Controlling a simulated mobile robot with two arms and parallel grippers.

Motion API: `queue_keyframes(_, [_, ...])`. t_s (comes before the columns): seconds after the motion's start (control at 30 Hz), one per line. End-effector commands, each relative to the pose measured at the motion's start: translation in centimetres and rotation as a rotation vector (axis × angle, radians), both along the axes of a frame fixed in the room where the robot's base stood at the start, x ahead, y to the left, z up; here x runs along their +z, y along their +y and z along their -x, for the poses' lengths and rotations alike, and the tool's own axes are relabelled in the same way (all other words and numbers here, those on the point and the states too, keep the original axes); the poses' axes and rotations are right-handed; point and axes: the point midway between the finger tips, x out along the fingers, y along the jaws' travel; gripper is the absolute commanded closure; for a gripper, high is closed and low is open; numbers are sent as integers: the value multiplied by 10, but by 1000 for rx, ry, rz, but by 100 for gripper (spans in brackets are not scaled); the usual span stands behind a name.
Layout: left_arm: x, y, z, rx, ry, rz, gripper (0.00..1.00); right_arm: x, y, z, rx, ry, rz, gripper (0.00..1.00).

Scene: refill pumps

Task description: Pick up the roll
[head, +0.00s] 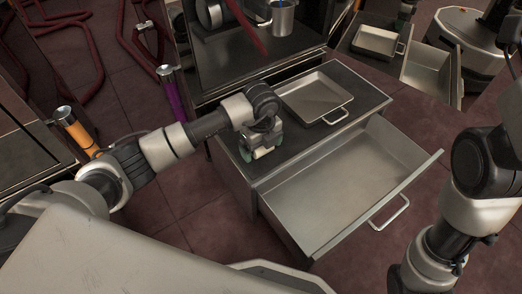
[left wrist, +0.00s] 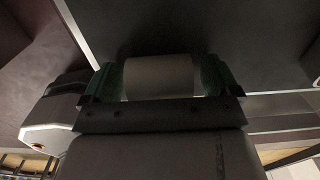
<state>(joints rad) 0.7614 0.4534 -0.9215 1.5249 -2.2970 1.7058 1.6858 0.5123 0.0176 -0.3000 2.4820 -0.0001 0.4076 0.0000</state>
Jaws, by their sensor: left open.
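The roll (left wrist: 160,77) is a pale, short cylinder lying on the dark cabinet top. In the head view only a little of the roll (head: 263,152) shows under my left gripper, near the cabinet's left front edge. My left gripper (head: 259,145) points down over it with its green fingers open. In the left wrist view the fingers of my left gripper (left wrist: 158,80) stand on either side of the roll. I cannot tell whether they touch it. My right arm is at the right of the head view, but its gripper does not show.
A shallow metal tray (head: 314,97) with a handle lies on the cabinet top, right of the roll. Below, an empty drawer (head: 345,175) stands pulled out. An orange canister (head: 76,130) and a purple canister (head: 170,92) stand at left. A metal cup (head: 282,20) is at the back.

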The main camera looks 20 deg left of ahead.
Motion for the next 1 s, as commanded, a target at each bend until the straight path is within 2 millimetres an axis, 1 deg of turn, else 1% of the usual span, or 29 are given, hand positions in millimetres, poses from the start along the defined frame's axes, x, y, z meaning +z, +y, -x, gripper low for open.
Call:
queue_keyframes(0.23, [0, 0, 0, 0, 0, 0, 10, 1, 0, 1, 0, -2, 0, 63])
queue_keyframes(0.5, [-1, 0, 0, 0, 0, 0, 51, 1, 0, 0, 0, -1, 1, 63])
queue_keyframes(0.6, [0, 0, 0, 0, 0, 0, 64, 1, 0, 0, 0, -1, 1, 63])
queue_keyframes(0.87, [1, 0, 0, 0, 0, 0, 64, 2, 0, 0, 0, -2, 0, 63])
queue_keyframes(1.0, [9, 0, 0, 0, -1, 1, 64, 7, 0, 1, 2, -7, -3, 63])
